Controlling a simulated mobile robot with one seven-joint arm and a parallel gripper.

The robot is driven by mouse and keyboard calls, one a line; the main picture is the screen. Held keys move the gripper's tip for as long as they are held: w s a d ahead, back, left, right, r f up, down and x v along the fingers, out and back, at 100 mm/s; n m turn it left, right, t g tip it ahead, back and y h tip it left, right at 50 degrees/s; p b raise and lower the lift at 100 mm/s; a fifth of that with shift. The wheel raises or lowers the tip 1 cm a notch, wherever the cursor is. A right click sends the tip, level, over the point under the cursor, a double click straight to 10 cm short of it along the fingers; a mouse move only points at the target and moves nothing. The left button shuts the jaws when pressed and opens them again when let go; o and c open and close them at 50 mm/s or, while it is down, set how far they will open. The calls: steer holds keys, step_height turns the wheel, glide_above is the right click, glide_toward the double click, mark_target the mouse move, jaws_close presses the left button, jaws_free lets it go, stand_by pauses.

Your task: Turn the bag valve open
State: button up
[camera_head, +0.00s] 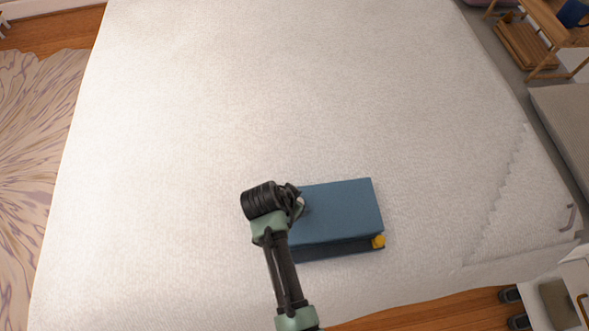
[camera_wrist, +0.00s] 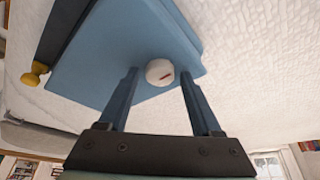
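The bag shows as a dark blue box (camera_head: 342,208) lying on the white bed, and its blue face also fills the upper part of the wrist view (camera_wrist: 100,60). A round white knob with a small red mark (camera_wrist: 160,71), which looks like the valve, sits on the bag near one edge. My gripper (camera_wrist: 158,76) is open, with one finger on each side of the knob and gaps showing on both sides. I cannot tell whether the tips are level with it. In the head view my gripper (camera_head: 297,198) is at the bag's left edge and partly hides it.
A yellow knob (camera_head: 378,241) sticks out at the bag's front right corner. The white bed (camera_head: 230,90) is broad and clear around the bag. A wooden shelf (camera_head: 540,30) stands at the far right, and a patterned rug (camera_head: 35,150) lies on the left.

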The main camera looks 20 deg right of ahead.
jaws_close()
steer(key=shift+r+n+p, duration=0.1)
steer(key=shift+n+p, duration=0.2)
steer(key=shift+n, duration=0.1)
steer(key=n+p, duration=0.1)
steer(key=n+t+y+p, duration=0.1)
steer(key=n, duration=0.1)
steer(key=shift+s+d+n, duration=0.15)
steer(key=shift+s+n, duration=0.05)
steer(key=shift+n, duration=0.1)
steer(key=n+p, duration=0.1)
steer(key=n, duration=0.1)
steer(key=n+t+y+p, duration=0.1)
steer(key=n, duration=0.1)
steer(key=shift+d+n+y, duration=0.2)
steer(key=shift+n+y, duration=0.1)
steer(key=n+y, duration=0.1)
steer(key=n, duration=0.3)
steer(key=shift+d+y, duration=0.2)
steer(key=shift+y, duration=0.2)
steer(key=shift+d+n+y+b, duration=0.1)
steer(key=shift+n+y+b, duration=0.35)
steer(key=shift+n, duration=0.8)
steer(key=shift+d+n+y+b, duration=0.1)
steer(key=shift+n+y+b, duration=0.3)
steer(key=shift+n, duration=0.85)
